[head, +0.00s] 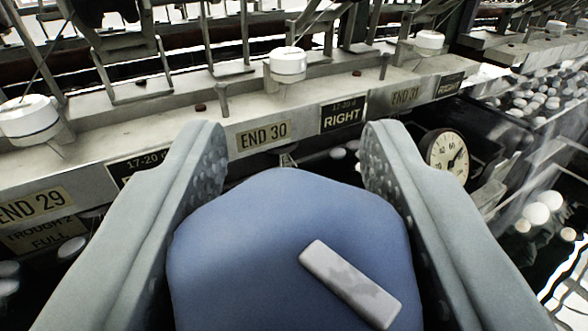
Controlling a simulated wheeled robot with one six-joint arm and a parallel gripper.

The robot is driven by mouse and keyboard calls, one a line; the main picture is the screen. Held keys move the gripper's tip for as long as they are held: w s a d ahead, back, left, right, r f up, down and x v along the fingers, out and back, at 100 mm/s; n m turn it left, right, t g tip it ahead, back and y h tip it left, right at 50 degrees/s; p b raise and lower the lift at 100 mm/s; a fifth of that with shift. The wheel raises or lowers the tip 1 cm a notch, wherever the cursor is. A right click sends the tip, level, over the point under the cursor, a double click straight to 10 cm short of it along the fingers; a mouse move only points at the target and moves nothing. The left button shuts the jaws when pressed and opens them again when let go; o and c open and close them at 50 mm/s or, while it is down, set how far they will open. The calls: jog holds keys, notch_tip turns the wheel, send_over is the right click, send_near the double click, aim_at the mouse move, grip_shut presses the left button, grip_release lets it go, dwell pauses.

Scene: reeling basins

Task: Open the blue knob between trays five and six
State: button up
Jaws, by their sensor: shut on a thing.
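A large blue knob (235,235) with a pale raised bar (350,282) on its face fills the lower middle of the head view. The bar slants from upper left to lower right. My gripper (293,150) has one grey finger on each side of the knob and is shut on it. The knob's lower edge runs out of the picture. The trays the task names cannot be told apart here.
A metal rail behind carries labels, among them END 29 (32,206), END 30 (263,134) and RIGHT (343,115). White round caps (288,65) stand along it. A dial gauge (447,155) is right of my gripper. Pale cocoons (537,213) lie in dark basins at right.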

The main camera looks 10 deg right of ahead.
jog(key=shift+a+n+y, duration=0.2)
jog(key=shift+n+y, duration=1.4)
jog(key=shift+y, duration=0.9)
jog(key=shift+a+n+g+y, duration=0.15)
jog(key=shift+n+g+y, duration=0.15)
jog(key=shift+n+y, duration=0.7)
jog(key=o, duration=1)
jog(key=shift+c, duration=0.2)
jog(key=v, duration=1.7)
jog(key=shift+s+d, duration=0.15)
jog(key=shift+d, duration=0.15)
jog(key=shift+f, duration=0.1)
